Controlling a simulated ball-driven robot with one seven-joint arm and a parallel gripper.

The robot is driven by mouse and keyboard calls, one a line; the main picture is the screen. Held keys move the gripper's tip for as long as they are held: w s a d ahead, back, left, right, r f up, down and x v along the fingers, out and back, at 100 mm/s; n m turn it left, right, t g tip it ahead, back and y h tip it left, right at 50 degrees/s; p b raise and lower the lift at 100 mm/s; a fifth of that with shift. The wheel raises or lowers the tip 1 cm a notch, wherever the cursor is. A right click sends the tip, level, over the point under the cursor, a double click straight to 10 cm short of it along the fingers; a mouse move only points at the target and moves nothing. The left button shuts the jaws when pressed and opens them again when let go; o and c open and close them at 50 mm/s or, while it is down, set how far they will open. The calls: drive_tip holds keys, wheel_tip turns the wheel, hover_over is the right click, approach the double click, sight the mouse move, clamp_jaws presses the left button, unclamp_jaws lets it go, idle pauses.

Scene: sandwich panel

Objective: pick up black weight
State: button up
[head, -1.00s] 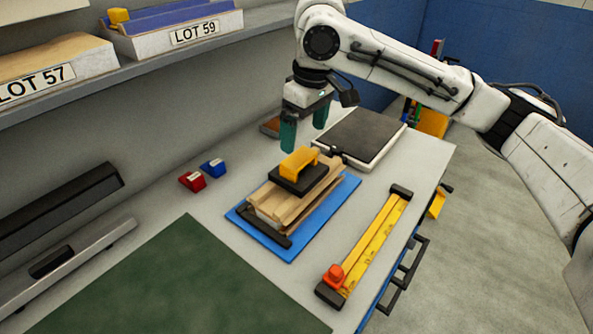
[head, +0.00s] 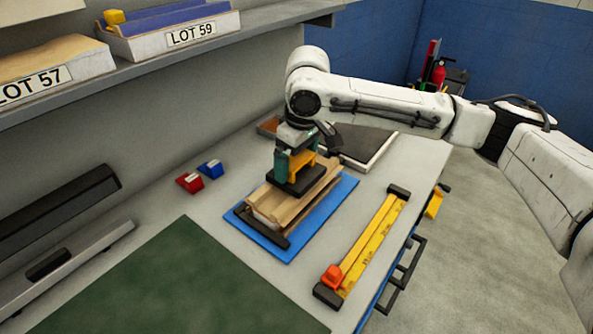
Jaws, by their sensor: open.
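The black weight (head: 297,184) is a dark block with a yellow handle (head: 300,163). It lies on the wooden sandwich panel (head: 290,207), which rests on a blue mat (head: 340,196). My gripper (head: 296,168) is lowered over the weight, with its green fingers around or beside the yellow handle. Its jaws are open. The gripper and wrist hide part of the handle, and I cannot tell whether a finger touches it.
A red block (head: 190,183) and a blue block (head: 210,169) lie left of the mat. A yellow clamp-like bar (head: 368,247) lies to the right. A dark-topped slab (head: 365,143) lies behind. A shelf (head: 262,30) overhangs the back left.

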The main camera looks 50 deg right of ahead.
drive_tip(key=c, duration=1.6)
drive_tip(key=shift+w+r, duration=0.1)
drive_tip(key=shift+r, duration=0.1)
drive_tip(key=shift+c, duration=0.4)
drive_tip(key=shift+r, duration=0.1)
drive_tip(key=shift+r, duration=0.6)
drive_tip(key=s+a+r, duration=0.1)
drive_tip(key=s+r, duration=1)
drive_tip(key=s, duration=0.3)
drive_tip(key=shift+a+r, duration=0.2)
drive_tip(key=shift+a, duration=0.2)
